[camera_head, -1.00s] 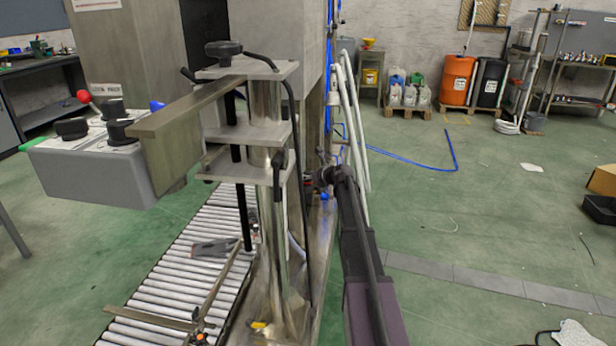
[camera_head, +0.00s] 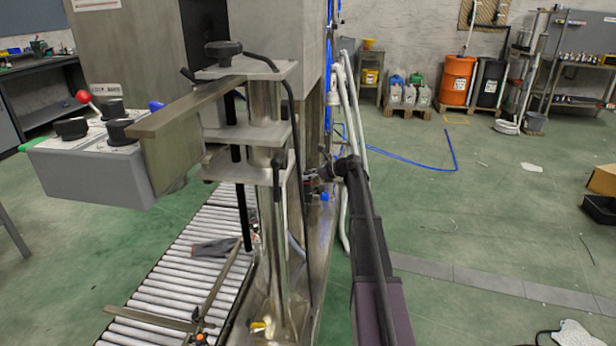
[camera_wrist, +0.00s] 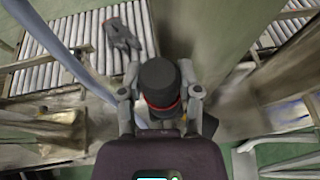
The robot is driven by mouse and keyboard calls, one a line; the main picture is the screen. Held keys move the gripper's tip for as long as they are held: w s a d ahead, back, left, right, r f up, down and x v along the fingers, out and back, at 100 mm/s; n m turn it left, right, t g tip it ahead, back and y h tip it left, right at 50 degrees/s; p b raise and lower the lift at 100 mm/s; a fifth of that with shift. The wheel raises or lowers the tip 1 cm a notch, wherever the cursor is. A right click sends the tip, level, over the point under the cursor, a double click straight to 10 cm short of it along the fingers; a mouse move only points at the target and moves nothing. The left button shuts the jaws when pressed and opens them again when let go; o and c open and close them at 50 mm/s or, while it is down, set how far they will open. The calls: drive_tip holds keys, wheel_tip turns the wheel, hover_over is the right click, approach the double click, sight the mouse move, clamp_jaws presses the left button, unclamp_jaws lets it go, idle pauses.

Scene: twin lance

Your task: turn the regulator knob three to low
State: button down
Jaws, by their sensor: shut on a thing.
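A black round knob with a red ring (camera_wrist: 160,78) shows in the middle of the wrist view. It looks like a regulator knob, but no number or setting mark can be read on it. My gripper (camera_wrist: 161,94) has one finger on each side of the knob and is shut on it. In the head view my dark arm reaches to the right side of the machine, with my gripper (camera_head: 318,182) small and partly hidden behind the metal column. The knob cannot be made out there.
A steel column with clamp plates (camera_head: 262,140) stands left of my arm. A roller conveyor (camera_head: 185,275) runs below it. A grey control box with black knobs (camera_head: 90,170) is at the left. White pipes (camera_head: 347,140) rise close behind my arm.

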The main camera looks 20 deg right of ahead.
drive_tip(key=shift+w+n+g+y, duration=0.1)
drive_tip(key=shift+n+g+y, duration=0.3)
drive_tip(key=shift+n+g, duration=0.1)
drive_tip(key=shift+c, duration=1.3)
unclamp_jaws()
drive_tip(key=shift+m+t+h, duration=0.3)
drive_tip(key=shift+m+h, duration=0.1)
